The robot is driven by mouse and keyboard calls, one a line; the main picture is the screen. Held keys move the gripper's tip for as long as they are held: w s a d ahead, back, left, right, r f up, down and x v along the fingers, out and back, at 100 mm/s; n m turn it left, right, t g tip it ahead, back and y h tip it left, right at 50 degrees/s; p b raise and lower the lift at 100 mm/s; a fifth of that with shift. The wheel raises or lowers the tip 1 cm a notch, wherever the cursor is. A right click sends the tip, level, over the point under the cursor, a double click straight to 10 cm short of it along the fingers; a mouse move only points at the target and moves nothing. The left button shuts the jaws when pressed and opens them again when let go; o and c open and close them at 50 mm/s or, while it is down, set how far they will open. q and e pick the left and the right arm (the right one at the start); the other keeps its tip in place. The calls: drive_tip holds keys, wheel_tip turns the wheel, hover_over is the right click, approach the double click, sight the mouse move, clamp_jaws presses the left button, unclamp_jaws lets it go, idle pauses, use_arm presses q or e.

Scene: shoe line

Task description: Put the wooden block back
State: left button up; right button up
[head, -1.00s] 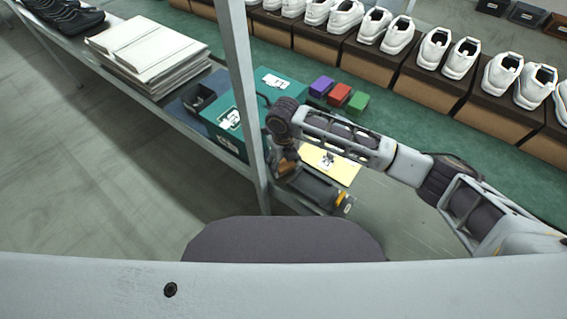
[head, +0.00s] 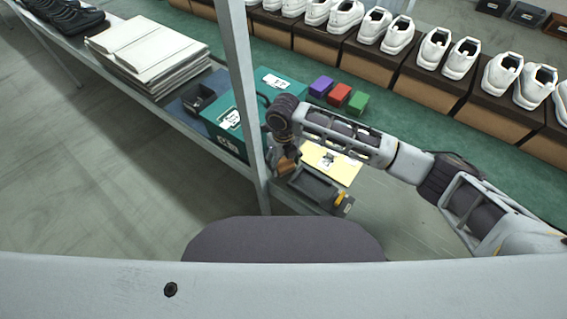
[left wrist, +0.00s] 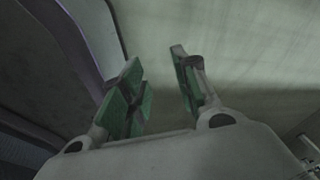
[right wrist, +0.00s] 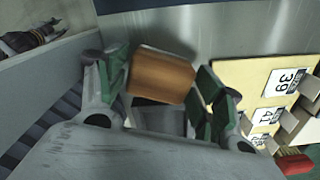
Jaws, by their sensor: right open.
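The wooden block (right wrist: 162,76) is orange-brown and lies between the fingers of my right gripper (right wrist: 163,88) in the right wrist view. The right gripper is open; I cannot tell whether a finger touches the block. In the head view the right gripper (head: 284,158) points down beside the metal post, with the brown block (head: 286,168) partly hidden at it. A dark grey tray-like object (head: 314,186) sits just to the right of it. My left gripper (left wrist: 160,88) is open and empty in the left wrist view, above pale floor; the head view does not show it.
A yellow board (head: 330,163) with number cards lies beside the gripper. Purple (head: 321,86), red (head: 339,95) and green (head: 358,103) blocks stand behind the arm. White shoes on boxes line the back.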

sight(283, 162)
use_arm(q)
drive_tip(key=shift+s+a+p, duration=0.1)
drive_tip(key=shift+s+p, duration=0.25)
drive_tip(key=shift+s, duration=1.05)
use_arm(e)
wheel_tip(283, 162, up, 11)
drive_tip(key=shift+w, duration=0.15)
